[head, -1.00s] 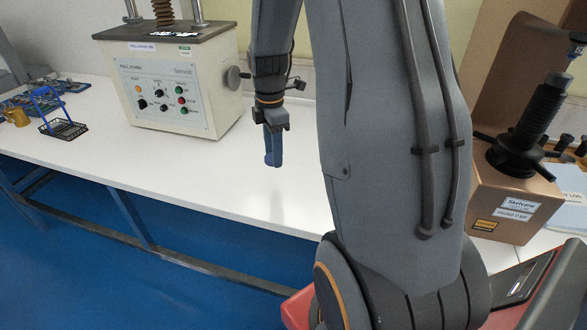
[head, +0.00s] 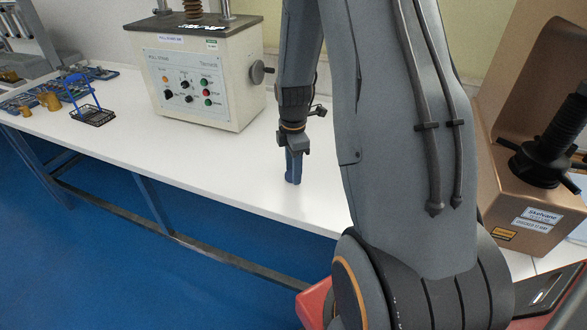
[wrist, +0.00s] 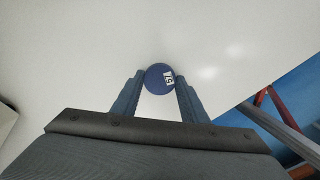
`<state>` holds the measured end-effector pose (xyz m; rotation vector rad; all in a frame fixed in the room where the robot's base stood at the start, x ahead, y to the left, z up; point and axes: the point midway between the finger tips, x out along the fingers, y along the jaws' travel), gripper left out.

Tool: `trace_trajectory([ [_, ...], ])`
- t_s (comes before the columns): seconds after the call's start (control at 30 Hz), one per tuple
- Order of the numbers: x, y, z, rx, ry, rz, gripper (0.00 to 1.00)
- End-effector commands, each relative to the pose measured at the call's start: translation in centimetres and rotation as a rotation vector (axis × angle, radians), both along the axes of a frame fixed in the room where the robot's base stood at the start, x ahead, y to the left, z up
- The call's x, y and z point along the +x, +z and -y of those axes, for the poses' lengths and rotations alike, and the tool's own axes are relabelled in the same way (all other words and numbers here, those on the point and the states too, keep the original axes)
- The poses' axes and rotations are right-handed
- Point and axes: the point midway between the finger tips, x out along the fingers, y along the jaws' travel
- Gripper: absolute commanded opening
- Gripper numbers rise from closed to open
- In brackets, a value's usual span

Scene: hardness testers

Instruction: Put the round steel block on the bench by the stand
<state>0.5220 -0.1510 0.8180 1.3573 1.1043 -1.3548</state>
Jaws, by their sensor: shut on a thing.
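My gripper (wrist: 159,88) is shut on a round dark-blue block with a small white label (wrist: 157,75), seen from above in the wrist view. The fingertips touch it on both sides. In the head view my gripper (head: 294,180) points straight down just above or at the white bench (head: 235,180); I cannot tell whether the block touches the bench. The block is not clearly separable from the fingers there. The stand could be the tan tester with the black screw post (head: 540,160) at the right; I cannot tell which stand is meant.
A cream pull tester (head: 195,85) stands at the back of the bench, left of my gripper. A small black wire basket with a blue handle (head: 92,114) and brass pieces (head: 48,98) lie farther left. The bench around my gripper is clear. The front edge is near.

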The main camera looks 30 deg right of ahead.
Motion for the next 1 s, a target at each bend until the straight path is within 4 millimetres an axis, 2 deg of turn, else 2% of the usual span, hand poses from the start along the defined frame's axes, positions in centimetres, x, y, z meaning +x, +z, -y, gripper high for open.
trace_trajectory([
  [0.07, 0.0, -0.3, 0.0, 0.0, 0.0, -0.001, 0.1],
  [0.1, 0.0, -0.2, 0.0, 0.0, 0.0, -0.001, 0.47],
  [0.17, 0.0, -0.2, 0.0, 0.0, 0.0, -0.001, 0.57],
  [0.2, 0.0, -0.2, 0.0, 0.0, 0.0, -0.001, 0.58],
  [0.47, 0.0, -0.1, 0.0, 0.0, 0.0, 0.0, 0.58],
  [0.63, 0.1, 0.9, 0.0, -0.001, 0.0, 0.003, 0.58],
  [0.77, 0.1, 2.8, 0.0, -0.001, 0.0, 0.004, 0.58],
  [1.0, 0.1, 7.5, 0.0, -0.002, 0.0, 0.005, 0.58],
])
